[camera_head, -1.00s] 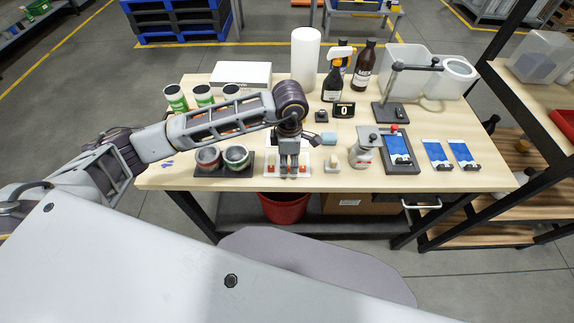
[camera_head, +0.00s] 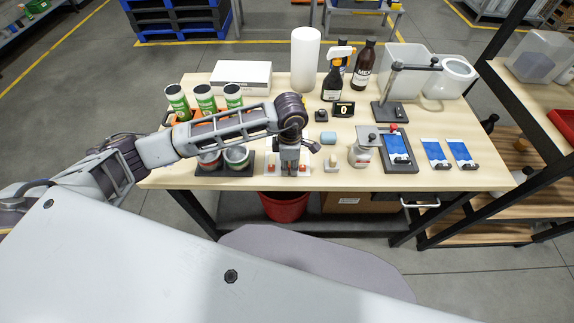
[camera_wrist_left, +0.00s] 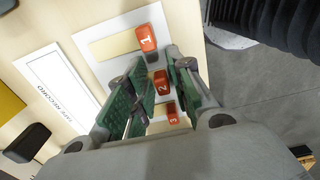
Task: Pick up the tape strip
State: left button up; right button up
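In the left wrist view, beige tape strips (camera_wrist_left: 112,47) lie on a white plate (camera_wrist_left: 85,42), each beside a red tab numbered 1 (camera_wrist_left: 147,38), 2 (camera_wrist_left: 160,83) or 3 (camera_wrist_left: 172,112). My left gripper (camera_wrist_left: 158,88) is open above the plate. Its green-padded fingers stand on either side of tab 2, and I cannot tell whether they touch it. The fingers hide part of the middle strip. In the head view, my left gripper (camera_head: 290,165) points down over the white plate (camera_head: 268,170) at the table's front edge. My right gripper is not in view.
Two cups (camera_head: 236,158) on a dark tray stand left of the plate. A blue roll (camera_head: 328,138) and a small stamp-like block (camera_head: 332,162) are to its right. A jar (camera_head: 361,155) and blue cards (camera_head: 437,153) lie further right. Bottles and a white box (camera_head: 240,76) stand behind.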

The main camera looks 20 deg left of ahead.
aim_at(289, 166)
pick_arm(q)
jog(key=c, duration=0.3)
jog(key=shift+c, duration=0.2)
jog(key=shift+r, duration=0.1)
notch_tip(289, 166, up, 9)
jog(key=shift+f+b, duration=0.1)
jog(key=shift+b, duration=0.75)
jog(key=shift+r, duration=0.55)
jog(key=shift+f, duration=0.1)
